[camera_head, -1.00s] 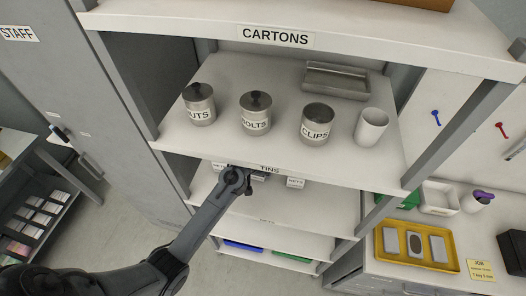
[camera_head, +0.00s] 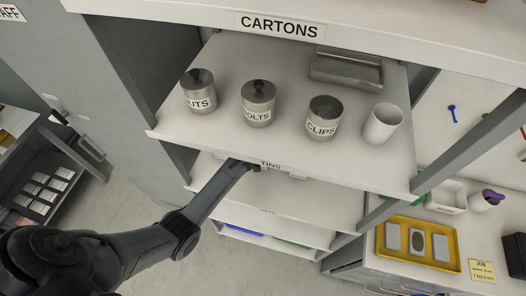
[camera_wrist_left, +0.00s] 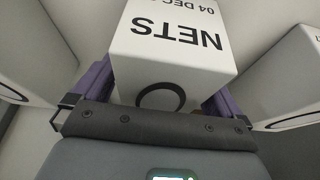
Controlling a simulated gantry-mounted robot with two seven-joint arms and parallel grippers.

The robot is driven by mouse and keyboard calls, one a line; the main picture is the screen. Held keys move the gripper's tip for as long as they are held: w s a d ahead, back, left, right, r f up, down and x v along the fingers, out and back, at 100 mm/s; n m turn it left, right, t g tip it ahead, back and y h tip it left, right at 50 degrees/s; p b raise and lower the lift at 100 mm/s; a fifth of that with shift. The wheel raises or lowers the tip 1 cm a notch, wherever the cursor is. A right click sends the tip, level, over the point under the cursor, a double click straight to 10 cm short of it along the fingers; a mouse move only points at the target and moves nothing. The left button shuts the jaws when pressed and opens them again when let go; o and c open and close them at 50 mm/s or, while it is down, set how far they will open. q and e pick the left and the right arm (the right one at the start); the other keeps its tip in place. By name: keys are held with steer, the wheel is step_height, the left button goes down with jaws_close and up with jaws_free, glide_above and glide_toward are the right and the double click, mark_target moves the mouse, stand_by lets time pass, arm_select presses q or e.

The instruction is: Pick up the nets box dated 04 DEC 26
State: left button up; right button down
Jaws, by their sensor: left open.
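A white nets box (camera_wrist_left: 175,60) stands between my left gripper's fingers in the left wrist view. Its label is upside down and reads NETS and 04 DEC; the year is cut off by the frame edge. My left gripper (camera_wrist_left: 160,98) is open, with one purple finger along each side of the box. I cannot tell whether the fingers touch it. In the head view my left arm reaches under the TINS shelf (camera_head: 345,165), and the fingers and the box are hidden there. My right gripper is not in view.
Two more white boxes flank it, one on the left (camera_wrist_left: 30,60) and one on the right (camera_wrist_left: 285,85). The shelf above holds metal tins (camera_head: 258,104), a white cup (camera_head: 382,124) and a metal tray (camera_head: 345,72). A yellow tray (camera_head: 388,262) lies at right.

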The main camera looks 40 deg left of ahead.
arm_select(q)
steer(key=shift+w+a+f, duration=0.1)
steer(key=shift+w+f, duration=0.15)
steer(key=shift+f, duration=0.4)
steer(key=shift+f, duration=0.15)
steer(key=c, duration=1.1)
steer(key=shift+o, duration=0.2)
